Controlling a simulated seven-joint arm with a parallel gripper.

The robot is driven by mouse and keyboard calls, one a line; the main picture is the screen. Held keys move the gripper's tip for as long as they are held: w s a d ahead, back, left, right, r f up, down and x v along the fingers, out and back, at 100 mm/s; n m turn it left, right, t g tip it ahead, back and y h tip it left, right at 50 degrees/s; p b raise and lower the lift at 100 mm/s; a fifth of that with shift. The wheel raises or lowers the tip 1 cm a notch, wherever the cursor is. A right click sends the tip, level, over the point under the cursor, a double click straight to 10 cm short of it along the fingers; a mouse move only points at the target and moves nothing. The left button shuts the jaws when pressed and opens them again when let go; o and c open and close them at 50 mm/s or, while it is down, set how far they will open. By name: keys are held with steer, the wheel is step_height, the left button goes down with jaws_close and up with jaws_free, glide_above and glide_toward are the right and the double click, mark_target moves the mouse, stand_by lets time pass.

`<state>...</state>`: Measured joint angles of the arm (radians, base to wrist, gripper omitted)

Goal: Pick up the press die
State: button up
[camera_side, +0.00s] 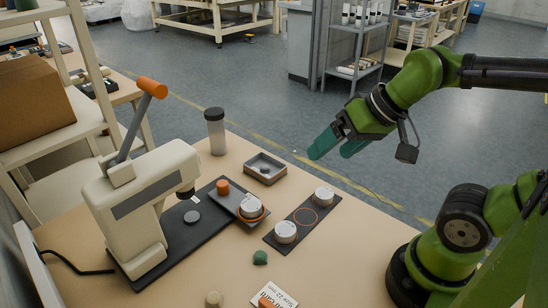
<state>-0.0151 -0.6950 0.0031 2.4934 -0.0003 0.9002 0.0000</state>
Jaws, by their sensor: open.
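My gripper (333,152), with teal fingers, is open and empty. It hangs in the air at the upper right, beyond the table's far edge in the picture and apart from everything on it. Several whitish round pieces could be the press die; I cannot tell which one is. A third (251,206) sits in an orange ring on a dark plate beside the press.
A beige press (140,205) with an orange-tipped lever stands on a black base at left. A green lump (260,257) and a printed card (272,297) lie in front.

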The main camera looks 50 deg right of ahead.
steer(key=w+a+f+n+g+h, duration=0.1)
steer(key=w+a+f+n+g, duration=0.2)
steer(key=w, duration=0.5)
steer(key=w+a+f+n+g+h, duration=0.1)
steer(key=w+a+n+g, duration=0.15)
steer(key=w+a, duration=0.45)
steer(key=g, duration=0.1)
glide_above(250, 204)
steer(key=shift+h, duration=0.3)
steer(key=f, duration=1)
steer(key=shift+w+a, duration=0.15)
steer(key=shift+w, duration=0.05)
steer(key=shift+s+f, duration=0.15)
steer(key=shift+f, duration=1.25)
steer(key=shift+s+f, duration=0.15)
steer(key=shift+f, duration=1.25)
steer(key=c, duration=1.4)
